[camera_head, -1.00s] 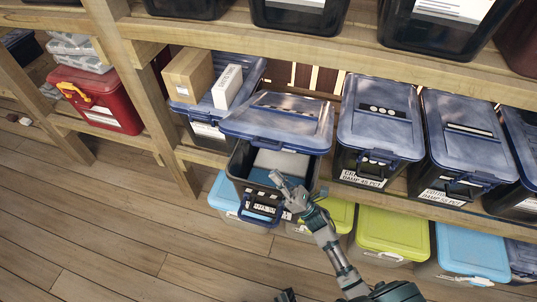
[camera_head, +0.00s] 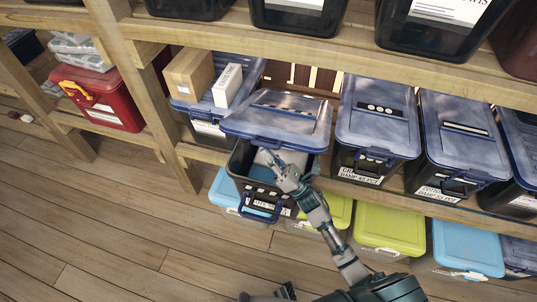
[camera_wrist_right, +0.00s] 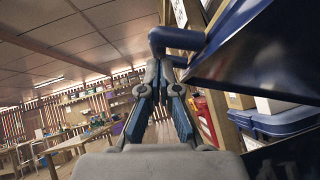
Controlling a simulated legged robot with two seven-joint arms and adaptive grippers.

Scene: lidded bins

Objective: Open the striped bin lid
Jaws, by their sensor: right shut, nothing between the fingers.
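The bin (camera_head: 243,160) in the middle of the lower shelf has a dark body and black-and-white striped markings on its front. Its blue lid (camera_head: 290,115) is tilted up at the front, with the dark inside showing below it. The bin's blue front latch (camera_head: 262,212) hangs down. My right gripper (camera_head: 268,160) is shut and empty, at the open front under the lid's edge. In the right wrist view the shut fingers (camera_wrist_right: 162,62) are just below the lid's blue handle (camera_wrist_right: 178,40) and the lid's underside (camera_wrist_right: 245,60). Contact is unclear. My left gripper is not seen.
A bin (camera_head: 204,125) with a cardboard box (camera_head: 187,76) and a white box (camera_head: 227,85) on its lid stands close at left. Closed blue-lidded bins (camera_head: 377,115) stand at right. The upper shelf (camera_head: 300,55) runs above the lid. Floor in front is clear.

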